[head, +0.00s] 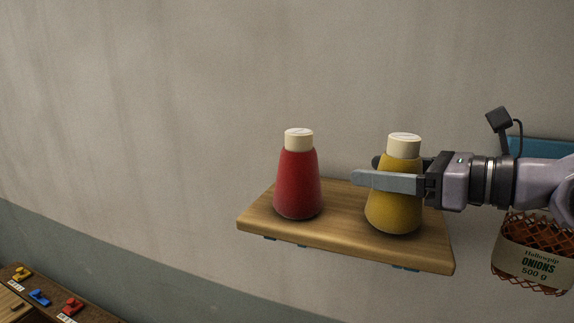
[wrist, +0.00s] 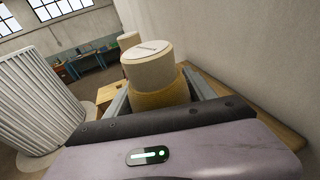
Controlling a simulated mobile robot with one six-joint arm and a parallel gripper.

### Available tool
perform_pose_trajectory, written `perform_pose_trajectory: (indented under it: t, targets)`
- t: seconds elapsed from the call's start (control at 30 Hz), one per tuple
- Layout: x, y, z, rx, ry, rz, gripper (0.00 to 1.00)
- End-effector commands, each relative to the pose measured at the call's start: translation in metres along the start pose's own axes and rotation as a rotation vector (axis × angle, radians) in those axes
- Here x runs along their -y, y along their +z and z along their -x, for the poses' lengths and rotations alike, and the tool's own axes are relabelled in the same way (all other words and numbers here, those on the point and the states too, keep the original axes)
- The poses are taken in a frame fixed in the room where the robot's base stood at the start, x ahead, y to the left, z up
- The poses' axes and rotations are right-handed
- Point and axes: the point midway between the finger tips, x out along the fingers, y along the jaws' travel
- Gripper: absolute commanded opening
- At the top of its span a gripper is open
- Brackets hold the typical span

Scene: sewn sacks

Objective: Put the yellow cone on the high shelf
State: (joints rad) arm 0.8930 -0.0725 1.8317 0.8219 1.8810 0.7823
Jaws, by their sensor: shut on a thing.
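The yellow cone (head: 397,213) with a cream top is upright at the right part of the wooden shelf (head: 345,244). Its base appears to be on the shelf board or just above it; I cannot tell which. My gripper (head: 388,181) comes in from the right and is shut on the cone at mid-height, one finger across its front. In the wrist view the cone's cream top (wrist: 150,64) and yellow shoulder (wrist: 160,94) show between the fingers; its base is hidden there.
A red cone (head: 298,184) with a cream top stands at the left of the shelf. A net bag of onions (head: 533,255) hangs at the right, below my arm. A bench with small coloured pieces (head: 40,297) is at lower left. The wrist view shows a ribbed white column (wrist: 38,98).

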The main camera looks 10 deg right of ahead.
Motion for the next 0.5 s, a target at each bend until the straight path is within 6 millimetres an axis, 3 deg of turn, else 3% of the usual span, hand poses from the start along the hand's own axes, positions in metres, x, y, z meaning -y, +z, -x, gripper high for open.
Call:
perform_pose_trajectory:
  t: [0.37, 0.4, 0.5]
  targets:
    - [-0.0001, -0.0082, -0.0012, 0.001, 0.000, 0.000, 0.15]
    - [-0.0001, -0.0077, -0.0012, 0.001, 0.000, 0.000, 0.69]
    - [0.0000, -0.0074, -0.0011, 0.000, 0.000, 0.000, 0.89]
